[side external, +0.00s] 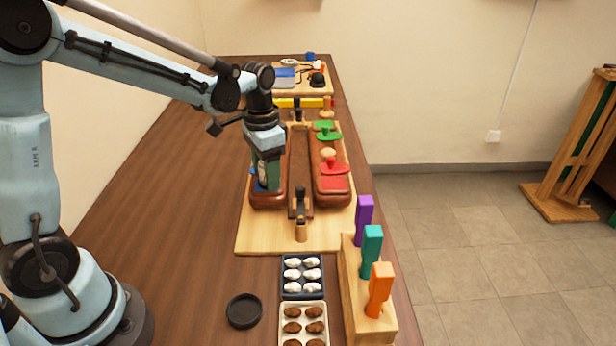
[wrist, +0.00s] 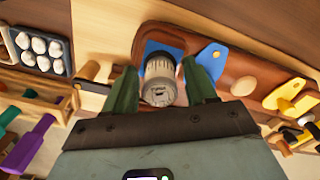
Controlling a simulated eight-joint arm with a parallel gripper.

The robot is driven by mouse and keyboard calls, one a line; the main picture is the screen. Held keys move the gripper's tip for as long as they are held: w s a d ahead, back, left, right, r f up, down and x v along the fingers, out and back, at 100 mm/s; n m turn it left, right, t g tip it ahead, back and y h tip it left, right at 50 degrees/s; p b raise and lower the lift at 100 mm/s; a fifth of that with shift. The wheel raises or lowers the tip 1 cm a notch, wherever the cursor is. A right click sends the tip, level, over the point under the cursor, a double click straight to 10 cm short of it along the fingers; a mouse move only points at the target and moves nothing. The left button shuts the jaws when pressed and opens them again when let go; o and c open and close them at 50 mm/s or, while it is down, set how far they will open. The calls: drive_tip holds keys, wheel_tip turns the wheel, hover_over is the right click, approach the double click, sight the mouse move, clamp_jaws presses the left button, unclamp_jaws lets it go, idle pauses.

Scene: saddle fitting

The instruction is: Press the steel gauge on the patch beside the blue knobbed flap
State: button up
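The steel gauge (wrist: 160,82) is a grey ribbed cylinder between the green fingers of my gripper (wrist: 160,66) in the wrist view. My gripper looks shut on it, though thin gaps seem to show beside it. The blue patch (wrist: 153,47) lies behind the gauge's far end. In the side view, my gripper (side external: 266,186) points down over the left brown pad (side external: 268,201), and the gauge partly shows (side external: 262,172). Whether the gauge touches the patch cannot be told.
The right pad carries a red flap (side external: 334,168) and a green flap (side external: 329,134). A block (side external: 352,290) with purple, teal and orange handles stands at front right. Trays of white (side external: 303,296) and brown pieces and a black dish (side external: 244,311) lie in front. The left tabletop is clear.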

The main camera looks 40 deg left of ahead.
drive_tip(key=shift+o, duration=0.3)
wheel_tip(320, 180, up, 12)
drive_tip(key=s+d+f+n+t, duration=0.3)
drive_tip(key=s+f+t, duration=0.3)
drive_tip(key=s, duration=0.4)
drive_tip(key=shift+d+t, duration=0.6)
drive_tip(key=shift+r, duration=0.1)
